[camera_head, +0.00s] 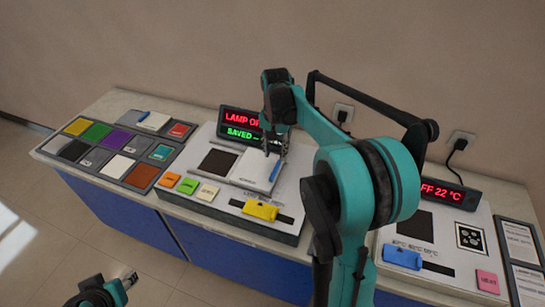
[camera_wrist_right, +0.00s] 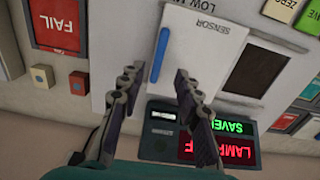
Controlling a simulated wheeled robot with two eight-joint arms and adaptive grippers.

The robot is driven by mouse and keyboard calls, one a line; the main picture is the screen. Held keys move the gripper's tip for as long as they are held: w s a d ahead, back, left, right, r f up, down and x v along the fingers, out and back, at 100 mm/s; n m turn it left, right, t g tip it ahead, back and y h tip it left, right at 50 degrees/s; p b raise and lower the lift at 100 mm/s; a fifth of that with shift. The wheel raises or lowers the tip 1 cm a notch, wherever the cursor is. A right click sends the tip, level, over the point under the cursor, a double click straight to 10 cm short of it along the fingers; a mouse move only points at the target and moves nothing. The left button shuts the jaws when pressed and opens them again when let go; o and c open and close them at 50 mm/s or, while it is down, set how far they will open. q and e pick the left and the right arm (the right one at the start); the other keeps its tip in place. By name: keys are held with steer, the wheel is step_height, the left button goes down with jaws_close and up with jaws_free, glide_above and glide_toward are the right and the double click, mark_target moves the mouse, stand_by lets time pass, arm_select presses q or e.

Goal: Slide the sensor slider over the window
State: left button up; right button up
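The sensor slider (camera_head: 250,170) is a white plate with an upright blue bar (camera_head: 275,170), set on the left console. It lies just right of the dark square window (camera_head: 217,162), which is uncovered. In the right wrist view the slider (camera_wrist_right: 203,50) reads SENSOR, with the blue bar (camera_wrist_right: 160,55) along one edge and the window (camera_wrist_right: 252,70) beyond the other. My right gripper (camera_wrist_right: 157,82) is open above the slider, its fingers on either side of the bar's near end; contact cannot be told. My left gripper (camera_head: 130,279) is partly visible low at left, its opening unclear.
A lamp display (camera_head: 240,125) stands behind the slider. A yellow slider (camera_head: 260,211) and small coloured buttons (camera_head: 188,186) lie in front. A board of coloured tiles (camera_head: 118,165) is at left. A second console (camera_head: 440,245) with a blue slider (camera_head: 402,257) is at right.

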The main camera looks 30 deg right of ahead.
mark_target(275, 168)
steer(key=shift+w+d+f, duration=0.25)
steer(key=shift+w+d, duration=0.05)
step_height(275, 168, down, 8)
steer(key=b, duration=0.3)
steer(key=shift+r, duration=0.25)
jaws_close()
